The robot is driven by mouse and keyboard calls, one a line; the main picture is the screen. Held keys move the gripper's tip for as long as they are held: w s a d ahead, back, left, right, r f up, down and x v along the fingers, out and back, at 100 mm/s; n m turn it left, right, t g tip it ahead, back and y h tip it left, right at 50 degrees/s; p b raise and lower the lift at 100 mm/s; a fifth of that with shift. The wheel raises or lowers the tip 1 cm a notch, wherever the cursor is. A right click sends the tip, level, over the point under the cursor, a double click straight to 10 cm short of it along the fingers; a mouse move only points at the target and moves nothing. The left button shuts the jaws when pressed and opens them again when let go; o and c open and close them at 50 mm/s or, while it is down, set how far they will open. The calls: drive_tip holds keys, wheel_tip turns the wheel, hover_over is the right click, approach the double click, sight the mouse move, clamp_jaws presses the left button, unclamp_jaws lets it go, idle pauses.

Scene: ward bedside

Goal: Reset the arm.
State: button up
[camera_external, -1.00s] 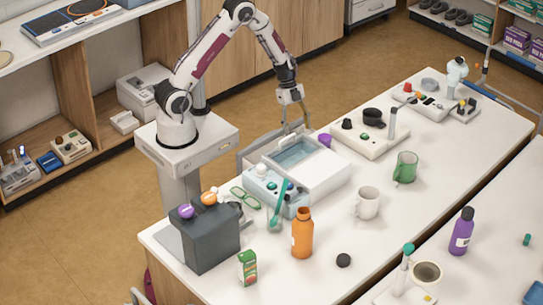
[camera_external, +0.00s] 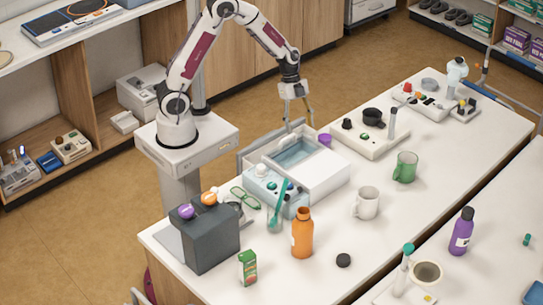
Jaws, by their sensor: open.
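My gripper (camera_external: 296,106) hangs from the arm above the back edge of the table, pointing down. It is open, with nothing seen between its fingers. Below it is a white device with a bluish open basin (camera_external: 296,153). The gripper is well clear of the device and touches nothing. My arm is raised and bent at the elbow, with its base on a pedestal at the table's back left. The fingertips are small in this view.
An orange bottle (camera_external: 302,235), a white mug (camera_external: 367,203), a green mug (camera_external: 405,167) and a juice box (camera_external: 247,267) stand on the white table (camera_external: 455,150). A dark grey box (camera_external: 208,240) stands at the left end. The table's middle right is clear.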

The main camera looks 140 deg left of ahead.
drive_tip(key=w+d+r, duration=0.3)
drive_tip(key=d+r, duration=0.4)
drive_tip(key=d, duration=0.3)
drive_tip(key=w+d+r, duration=0.2)
drive_tip(key=d+r, duration=0.4)
drive_tip(key=d, duration=0.3)
drive_tip(key=s+d+r, duration=0.2)
drive_tip(key=s+d, duration=0.1)
drive_tip(key=d, duration=0.2)
drive_tip(key=s+d+r+n+t, duration=0.1)
drive_tip(key=s+d+r, duration=0.2)
drive_tip(key=d, duration=0.3)
drive_tip(key=s+d+r+n+y, duration=0.1)
drive_tip(key=s+d+r, duration=0.1)
drive_tip(key=s+d, duration=0.2)
drive_tip(key=shift+s+d+r+t, duration=0.3)
drive_tip(key=shift+s+d, duration=0.1)
drive_tip(key=shift+d, duration=0.85)
drive_tip(key=o, duration=1.2)
drive_tip(key=shift+a, duration=0.1)
